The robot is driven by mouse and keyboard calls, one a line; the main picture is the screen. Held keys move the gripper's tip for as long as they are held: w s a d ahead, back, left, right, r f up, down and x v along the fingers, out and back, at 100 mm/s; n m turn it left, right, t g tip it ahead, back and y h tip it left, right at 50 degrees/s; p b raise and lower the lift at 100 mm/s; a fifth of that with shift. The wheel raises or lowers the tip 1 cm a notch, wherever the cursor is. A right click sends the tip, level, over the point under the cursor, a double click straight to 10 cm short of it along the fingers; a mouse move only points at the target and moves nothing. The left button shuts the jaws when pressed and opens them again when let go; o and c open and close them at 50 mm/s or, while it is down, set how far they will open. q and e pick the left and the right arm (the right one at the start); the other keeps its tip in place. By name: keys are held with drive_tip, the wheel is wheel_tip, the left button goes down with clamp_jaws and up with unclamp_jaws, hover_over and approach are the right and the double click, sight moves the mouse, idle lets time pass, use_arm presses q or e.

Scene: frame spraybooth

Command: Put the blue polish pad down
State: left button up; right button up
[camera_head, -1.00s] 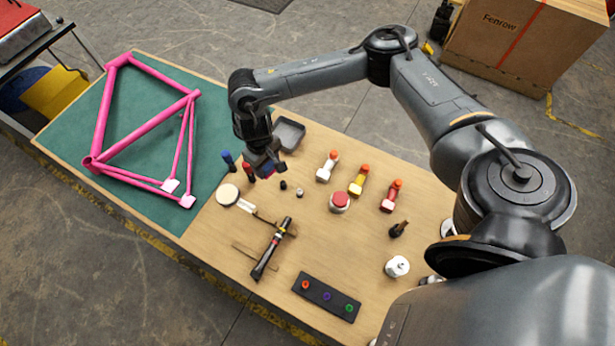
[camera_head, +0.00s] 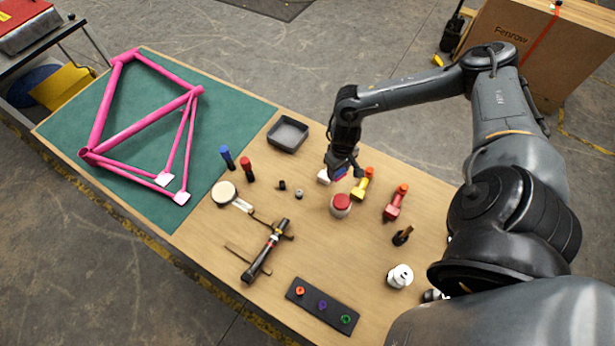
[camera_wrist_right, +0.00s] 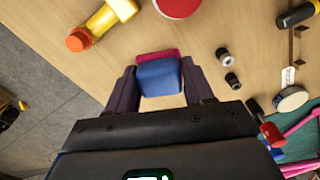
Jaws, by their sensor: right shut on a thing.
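My right gripper (camera_head: 341,170) is shut on the blue polish pad (camera_wrist_right: 159,78), which shows between its two fingers in the right wrist view. A crimson layer or piece (camera_wrist_right: 157,56) shows along the pad's far edge. In the head view the gripper hangs over the table among the bottles, close to the red-topped jar (camera_head: 341,204) and the yellow bottle (camera_head: 361,187). The gap under the pad is hard to judge. My left gripper is not in view.
A grey tray (camera_head: 287,135) stands empty at the table's back edge. A torch-like black tool (camera_head: 265,252) lies in front. The pink frame (camera_head: 148,124) lies on the green mat (camera_head: 68,128).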

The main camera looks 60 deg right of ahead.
hover_over(307, 178)
wheel_tip(307, 178, down, 7)
drive_tip(key=shift+r+b, duration=0.1)
drive_tip(key=shift+b, duration=0.2)
drive_tip(key=shift+f, duration=2)
drive_tip(key=shift+f, duration=0.1)
drive_tip(key=o, duration=1.1)
